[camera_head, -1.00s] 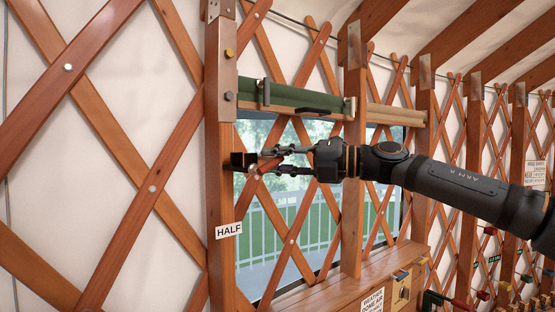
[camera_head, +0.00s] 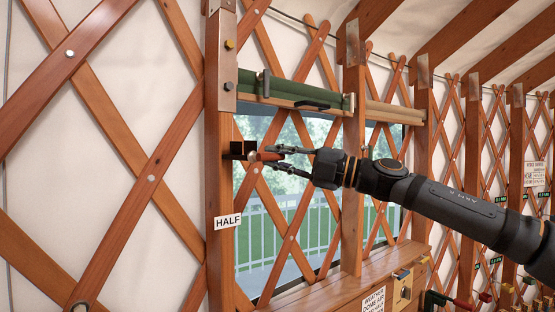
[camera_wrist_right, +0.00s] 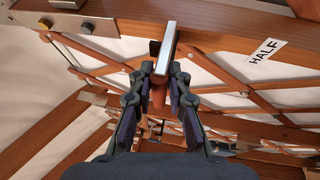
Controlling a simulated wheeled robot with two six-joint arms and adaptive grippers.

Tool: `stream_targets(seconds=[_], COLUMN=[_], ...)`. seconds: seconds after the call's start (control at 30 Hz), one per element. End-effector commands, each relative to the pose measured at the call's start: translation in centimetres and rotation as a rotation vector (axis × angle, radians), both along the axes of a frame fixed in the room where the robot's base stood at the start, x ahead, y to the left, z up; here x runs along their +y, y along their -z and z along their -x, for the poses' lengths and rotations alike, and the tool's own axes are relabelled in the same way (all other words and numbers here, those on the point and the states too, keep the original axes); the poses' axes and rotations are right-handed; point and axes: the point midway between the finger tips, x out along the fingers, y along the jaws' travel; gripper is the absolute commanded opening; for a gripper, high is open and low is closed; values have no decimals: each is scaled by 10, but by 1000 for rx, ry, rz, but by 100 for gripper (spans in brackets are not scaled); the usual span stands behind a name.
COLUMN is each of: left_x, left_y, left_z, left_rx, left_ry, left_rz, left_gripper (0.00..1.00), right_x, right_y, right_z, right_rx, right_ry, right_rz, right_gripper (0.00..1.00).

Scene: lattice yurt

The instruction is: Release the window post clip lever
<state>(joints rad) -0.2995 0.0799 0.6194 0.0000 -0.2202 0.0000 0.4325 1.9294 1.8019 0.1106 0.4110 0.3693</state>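The clip, a dark bracket (camera_head: 238,150), sits on the wooden window post (camera_head: 219,185) above the "HALF" label (camera_head: 228,221). A short reddish-brown lever (camera_head: 268,156) sticks out from it to the right. My right gripper (camera_head: 277,157) is at the lever's free end, its fingers apart above and below it. In the right wrist view the fingertips (camera_wrist_right: 161,70) stand either side of a reddish-brown piece (camera_wrist_right: 157,95), with a pale metal bar (camera_wrist_right: 166,45) beyond. Contact with the lever is unclear. My left gripper is out of view.
A rolled green blind (camera_head: 300,95) with a dark handle hangs above the window. A wooden sill (camera_head: 345,280) with a small box (camera_head: 403,290) lies below. Crossed lattice slats stand close behind my right gripper.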

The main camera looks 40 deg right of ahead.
Motion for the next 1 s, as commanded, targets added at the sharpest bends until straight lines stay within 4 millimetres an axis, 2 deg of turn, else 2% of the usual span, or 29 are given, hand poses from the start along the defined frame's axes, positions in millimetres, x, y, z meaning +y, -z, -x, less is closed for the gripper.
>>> stream_targets(seconds=[0.03,0.13,0.57,0.73,1.0], left_x=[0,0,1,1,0], left_y=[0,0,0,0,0], left_z=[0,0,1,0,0], left_rx=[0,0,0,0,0], left_ry=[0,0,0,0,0], left_rz=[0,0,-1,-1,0], left_gripper=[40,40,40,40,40], right_x=[0,0,-1,0,-1], right_y=[0,0,-6,-25,-81], right_z=[0,0,0,-1,-1], right_rx=[1,1,4,3,-2], right_ry=[0,0,2,5,7], right_rz=[1,1,4,6,6], right_gripper=[25,38,38,38,38])
